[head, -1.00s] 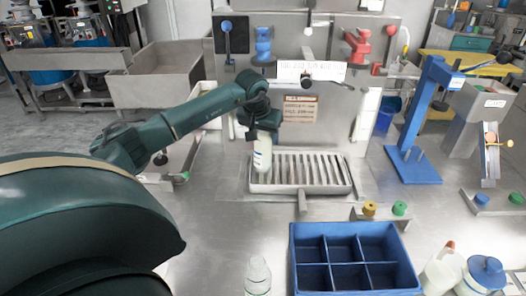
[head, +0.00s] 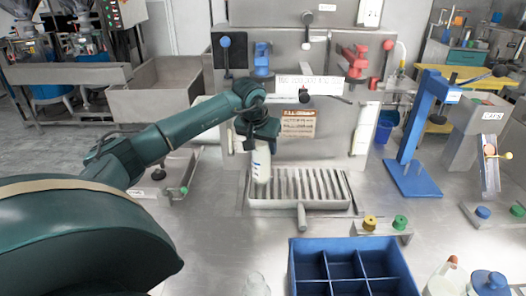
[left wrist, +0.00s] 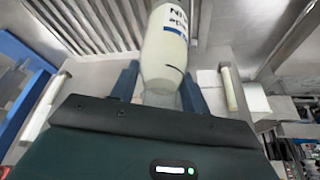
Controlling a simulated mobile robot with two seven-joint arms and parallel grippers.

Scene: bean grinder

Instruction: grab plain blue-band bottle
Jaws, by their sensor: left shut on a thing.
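A pale bottle with a blue band (head: 261,163) hangs roughly upright at the left end of the slatted metal tray (head: 325,205). My left gripper (head: 260,142) is shut on it near its upper part. In the left wrist view the bottle (left wrist: 166,48) sits between the two blue fingers of the gripper (left wrist: 158,86), and part of its printed label with a blue stripe shows. I cannot tell whether the bottle's base touches the tray. My right gripper is not in view.
A blue divided crate (head: 352,244) stands in front, its visible compartments empty. A clear bottle (head: 256,285) stands left of it. A blue lever press (head: 412,180) stands at the right. Behind the tray is a metal panel with blue (head: 262,58) and red (head: 354,60) taps.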

